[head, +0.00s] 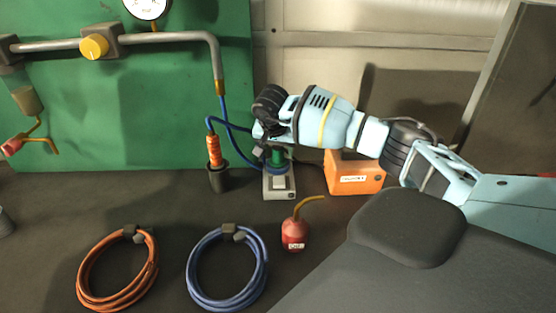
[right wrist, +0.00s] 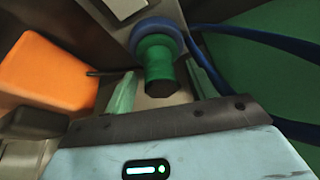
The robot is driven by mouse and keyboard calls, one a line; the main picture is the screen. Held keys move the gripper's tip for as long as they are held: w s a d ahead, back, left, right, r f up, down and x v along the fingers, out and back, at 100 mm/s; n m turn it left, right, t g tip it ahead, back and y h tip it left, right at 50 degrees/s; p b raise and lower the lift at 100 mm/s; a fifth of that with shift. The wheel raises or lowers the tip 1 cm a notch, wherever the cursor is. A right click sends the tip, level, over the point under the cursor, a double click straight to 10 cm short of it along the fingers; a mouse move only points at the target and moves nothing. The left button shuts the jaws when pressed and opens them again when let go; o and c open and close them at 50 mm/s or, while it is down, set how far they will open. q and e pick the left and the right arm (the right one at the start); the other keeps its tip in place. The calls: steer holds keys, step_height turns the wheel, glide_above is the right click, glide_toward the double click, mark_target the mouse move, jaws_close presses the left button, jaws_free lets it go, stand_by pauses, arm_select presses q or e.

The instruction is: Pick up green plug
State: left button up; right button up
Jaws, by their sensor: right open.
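The green plug (head: 278,157) stands upright on a small grey box (head: 280,194) near the back of the bench, partly hidden by my right arm. In the right wrist view the green plug (right wrist: 158,60) has a dark end and a blue collar. My right gripper (right wrist: 161,74) is open, with its fingers on either side of the plug's dark end. Whether they touch it cannot be told. In the head view my right gripper (head: 267,150) is at the plug, its fingers mostly hidden. My left gripper is not in view.
An orange plug (head: 214,150) stands in a dark cup (head: 218,180) to the left. An orange box (head: 355,178) stands to the right. A red oil can (head: 293,233), a blue hose coil (head: 191,277) and an orange hose coil (head: 86,277) lie in front. Blue hose runs beside the plug.

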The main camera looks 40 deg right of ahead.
steer(key=shift+c, duration=0.5)
steer(key=c, duration=1.1)
steer(key=shift+o, duration=0.2)
steer(key=shift+r, duration=0.15)
steer(key=shift+r, duration=0.55)
step_height(320, 180, up, 2)
steer(key=shift+r, duration=0.2)
steer(key=s+a, duration=0.4)
steer(key=a, duration=0.3)
steer(key=s+a+r, duration=0.1)
steer(key=s+a, duration=0.2)
steer(key=a, duration=0.4)
steer(key=shift+s+r+b, duration=0.15)
steer(key=shift+s+b, duration=0.2)
